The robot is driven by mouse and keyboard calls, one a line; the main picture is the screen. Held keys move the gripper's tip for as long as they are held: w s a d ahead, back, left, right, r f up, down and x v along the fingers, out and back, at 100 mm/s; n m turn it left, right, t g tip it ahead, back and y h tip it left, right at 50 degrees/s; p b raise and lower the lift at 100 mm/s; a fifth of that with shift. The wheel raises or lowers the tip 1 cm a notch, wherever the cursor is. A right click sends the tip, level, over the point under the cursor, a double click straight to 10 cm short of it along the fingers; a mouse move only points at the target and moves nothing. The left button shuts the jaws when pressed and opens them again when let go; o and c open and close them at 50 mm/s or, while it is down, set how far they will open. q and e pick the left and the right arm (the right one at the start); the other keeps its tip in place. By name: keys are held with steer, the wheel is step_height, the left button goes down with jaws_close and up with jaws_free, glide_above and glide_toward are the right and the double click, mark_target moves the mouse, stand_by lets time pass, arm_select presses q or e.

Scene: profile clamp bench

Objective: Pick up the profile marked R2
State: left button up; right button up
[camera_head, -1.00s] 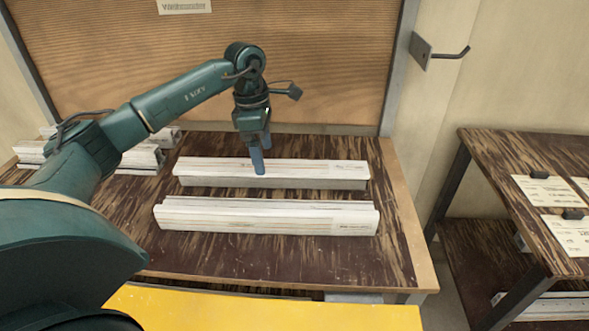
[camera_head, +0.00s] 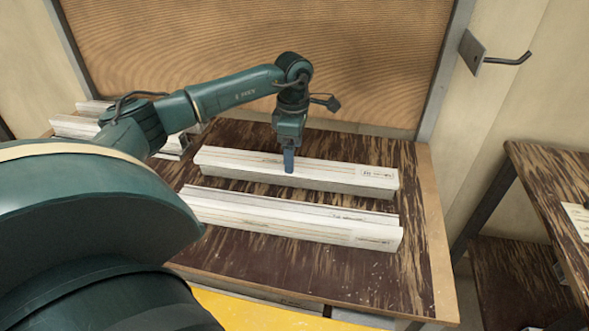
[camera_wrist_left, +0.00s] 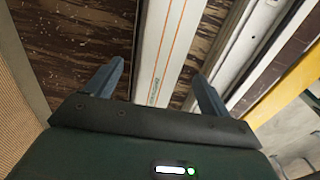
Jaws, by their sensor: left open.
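Two long white profiles lie parallel on the brown streaked bench top. The far profile (camera_head: 330,178) has a small label near its right end; its mark is too small to read. The near profile (camera_head: 300,222) also has an unreadable label at its right end. My left gripper (camera_head: 289,165) points down at the far profile, left of its middle. In the left wrist view it is open (camera_wrist_left: 158,84), with one finger on each side of a white profile (camera_wrist_left: 168,50) with orange lines. Whether the fingers touch it is unclear. My right gripper is not in view.
More white profiles (camera_head: 75,124) lie at the bench's far left, partly behind my left arm. A wooden panel (camera_head: 260,55) stands behind the bench. A metal hook (camera_head: 500,58) is on the right wall. A second table (camera_head: 550,190) stands at the right. A yellow surface (camera_head: 260,312) shows in front.

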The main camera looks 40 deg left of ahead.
arm_select(q)
steer(key=shift+f+p, duration=0.3)
steer(key=shift+f, duration=2.4)
steer(key=shift+c, duration=0.5)
steer(key=c, duration=1.3)
steer(key=shift+r, duration=0.1)
steer(key=shift+c, duration=0.9)
steer(key=shift+w+r, duration=0.1)
steer(key=shift+r, duration=0.05)
